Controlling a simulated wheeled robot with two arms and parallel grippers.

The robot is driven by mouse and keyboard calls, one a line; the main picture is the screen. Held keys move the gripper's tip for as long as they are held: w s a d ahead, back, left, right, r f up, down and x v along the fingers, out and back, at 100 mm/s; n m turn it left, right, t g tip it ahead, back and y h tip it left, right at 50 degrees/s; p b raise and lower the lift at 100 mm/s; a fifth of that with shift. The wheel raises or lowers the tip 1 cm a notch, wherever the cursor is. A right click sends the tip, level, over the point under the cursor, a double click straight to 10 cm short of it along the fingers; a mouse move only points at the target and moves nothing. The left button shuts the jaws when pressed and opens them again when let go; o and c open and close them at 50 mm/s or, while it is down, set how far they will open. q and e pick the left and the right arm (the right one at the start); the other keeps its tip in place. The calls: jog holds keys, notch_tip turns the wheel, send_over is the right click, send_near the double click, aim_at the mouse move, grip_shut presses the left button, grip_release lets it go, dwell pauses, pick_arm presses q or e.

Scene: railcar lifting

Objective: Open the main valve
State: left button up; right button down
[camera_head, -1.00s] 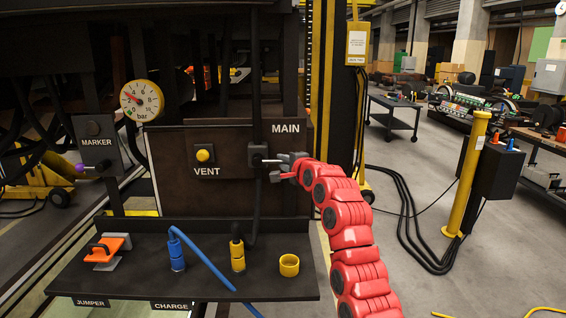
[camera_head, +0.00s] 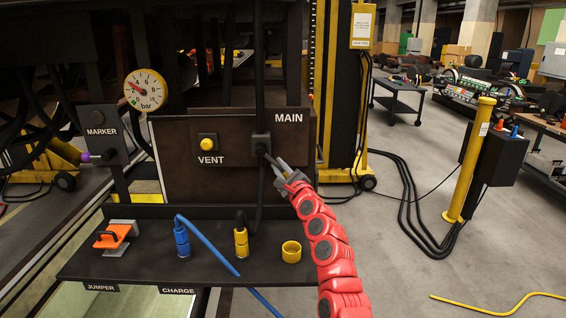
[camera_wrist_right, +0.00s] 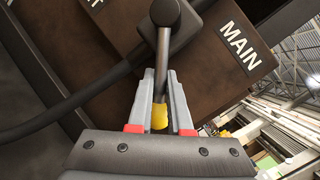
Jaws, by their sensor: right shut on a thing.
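The main valve (camera_head: 261,143) is a dark block on the brown panel, below the MAIN label. Its lever (camera_wrist_right: 163,62) hangs from a round pivot in the right wrist view and ends in a yellow tip (camera_wrist_right: 160,117). My right gripper (camera_head: 279,170) is shut on the lever, with its two grey fingers on either side of it in the right wrist view (camera_wrist_right: 161,105). In the head view the lever slants down and right from the block, partly hidden by the fingers. My left gripper is not in view.
A yellow VENT button (camera_head: 207,144) and a pressure gauge (camera_head: 146,90) are to the left. The shelf (camera_head: 210,268) below carries an orange jumper piece (camera_head: 112,238), a blue connector (camera_head: 182,240), a yellow connector (camera_head: 241,242) and a yellow ring (camera_head: 291,251). A hose runs close to the valve.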

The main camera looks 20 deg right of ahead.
jog(key=shift+w+a+f+m+b, duration=0.1)
jog(key=shift+a+f+m+b, duration=0.25)
jog(key=shift+f+m, duration=0.25)
jog(key=shift+w+a+f+m+t+h+b, duration=0.25)
jog(key=shift+a+m+t+h+b, duration=0.45)
jog(key=shift+m+b, duration=1.2)
jog(key=shift+w+a+f+m+t+h+b, duration=0.3)
jog(key=shift+a+m+h+b, duration=0.6)
jog(key=shift+m+b, duration=0.95)
jog(key=shift+w+a+f+m+t+h+b, duration=0.15)
jog(key=shift+a+m+t+h+b, duration=0.55)
jog(key=shift+m+b, duration=1.15)
jog(key=shift+r, duration=0.15)
jog(key=c, duration=0.8)
grip_release()
jog(key=shift+a, duration=0.1)
jog(key=shift+c, duration=0.2)
